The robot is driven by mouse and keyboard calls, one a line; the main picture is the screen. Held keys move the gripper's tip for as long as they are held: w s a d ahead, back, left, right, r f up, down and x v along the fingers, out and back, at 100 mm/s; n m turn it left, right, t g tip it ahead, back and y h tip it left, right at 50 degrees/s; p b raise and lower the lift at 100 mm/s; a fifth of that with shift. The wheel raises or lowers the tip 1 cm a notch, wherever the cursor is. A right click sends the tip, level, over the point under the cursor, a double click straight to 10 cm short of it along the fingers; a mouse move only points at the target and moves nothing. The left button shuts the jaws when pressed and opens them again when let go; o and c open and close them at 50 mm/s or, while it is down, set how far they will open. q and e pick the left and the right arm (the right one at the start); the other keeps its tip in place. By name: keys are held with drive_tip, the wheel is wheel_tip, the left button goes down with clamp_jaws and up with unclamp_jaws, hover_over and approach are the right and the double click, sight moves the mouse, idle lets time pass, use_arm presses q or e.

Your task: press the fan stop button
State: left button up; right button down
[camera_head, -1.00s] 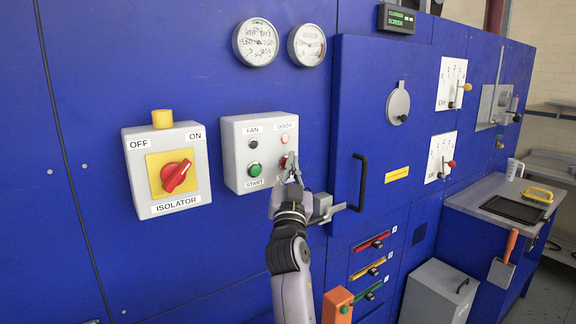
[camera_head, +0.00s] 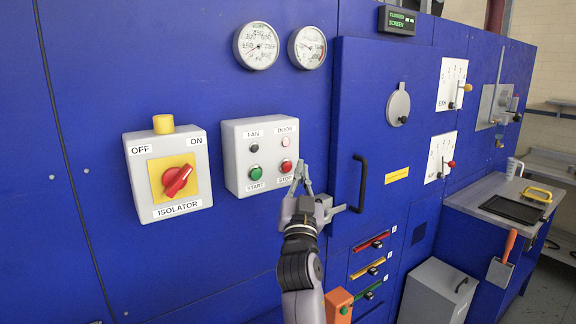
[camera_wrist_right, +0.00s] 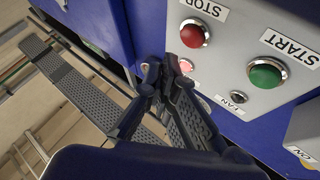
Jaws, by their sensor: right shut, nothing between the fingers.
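The fan control box (camera_head: 232,182) is a light grey panel on the blue wall. Its red STOP button (camera_head: 286,167) sits at lower right, beside the green START button (camera_head: 255,173). My right gripper (camera_head: 302,166) is shut and empty, just right of the STOP button in the head view and apart from it in the picture. In the right wrist view, the red STOP button (camera_wrist_right: 193,34) is fully visible above and right of the shut fingertips (camera_wrist_right: 166,68). The green START button (camera_wrist_right: 266,75) is further right. The left gripper is out of view.
The isolator box (camera_head: 144,203) with a red knob stands left of the control box. A blue door with a black handle (camera_head: 361,183) is to the right. Two gauges (camera_head: 257,45) are above. An orange post (camera_head: 337,304) stands low near my arm.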

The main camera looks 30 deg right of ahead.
drive_tip(key=s+p, duration=0.1)
drive_tip(key=s, duration=0.2)
drive_tip(key=shift+s+d, duration=0.15)
drive_tip(key=shift+s, duration=0.05)
idle(0.7)
